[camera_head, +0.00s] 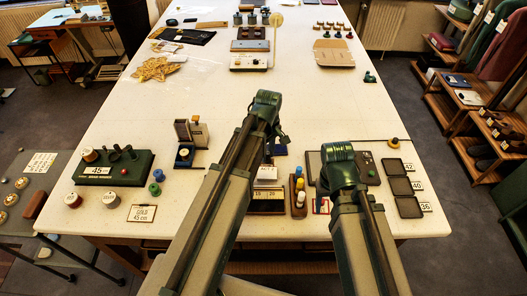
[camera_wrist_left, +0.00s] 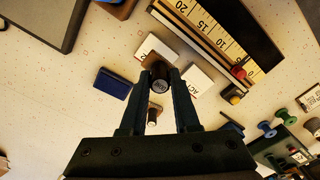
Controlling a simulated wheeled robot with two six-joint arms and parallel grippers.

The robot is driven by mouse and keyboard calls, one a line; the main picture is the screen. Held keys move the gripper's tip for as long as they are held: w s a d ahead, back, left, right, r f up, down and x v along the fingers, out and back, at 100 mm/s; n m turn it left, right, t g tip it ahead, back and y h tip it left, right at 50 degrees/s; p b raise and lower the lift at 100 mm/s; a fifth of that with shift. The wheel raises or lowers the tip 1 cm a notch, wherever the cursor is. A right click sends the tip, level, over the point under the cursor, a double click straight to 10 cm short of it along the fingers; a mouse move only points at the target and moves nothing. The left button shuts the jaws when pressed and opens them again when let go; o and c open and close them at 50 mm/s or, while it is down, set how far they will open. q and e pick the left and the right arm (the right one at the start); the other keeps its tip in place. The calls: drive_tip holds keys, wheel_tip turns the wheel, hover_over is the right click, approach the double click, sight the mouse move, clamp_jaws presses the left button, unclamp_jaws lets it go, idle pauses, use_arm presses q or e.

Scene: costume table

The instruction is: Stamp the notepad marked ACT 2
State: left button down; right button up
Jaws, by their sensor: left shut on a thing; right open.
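My left gripper (camera_wrist_left: 160,85) is shut on a stamp with a dark round top (camera_wrist_left: 160,86) and a brown part beneath. White notepads lie around it in the left wrist view: one (camera_wrist_left: 196,79) to the right with lettering like "ACT", its number unreadable, and one (camera_wrist_left: 149,46) beyond. I cannot tell whether the stamp touches either. A blue ink pad (camera_wrist_left: 112,83) lies to the left. In the head view my left gripper (camera_head: 272,136) is mostly hidden by its arm; white pads (camera_head: 267,173) show below it. My right gripper (camera_head: 341,165) is over a dark tray, fingers hidden.
A small wooden-handled piece (camera_wrist_left: 152,114) is near my left fingers. A green spool rack (camera_head: 115,168) stands at left; small dark trays (camera_head: 397,186) lie at right.

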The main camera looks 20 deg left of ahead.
sight(267, 164)
use_arm(q)
drive_tip(key=shift+f+b, duration=2.85)
drive_tip(key=shift+f, duration=0.1)
use_arm(e)
drive_tip(key=shift+f, duration=2.95)
use_arm(q)
drive_tip(key=shift+f+b, duration=0.55)
use_arm(e)
drive_tip(key=shift+f, duration=0.55)
use_arm(q)
drive_tip(key=shift+r, duration=0.1)
use_arm(e)
drive_tip(key=shift+r, duration=0.1)
use_arm(q)
wheel_tip(267, 164, up, 7)
drive_tip(key=p, duration=0.7)
use_arm(e)
wheel_tip(267, 164, up, 7)
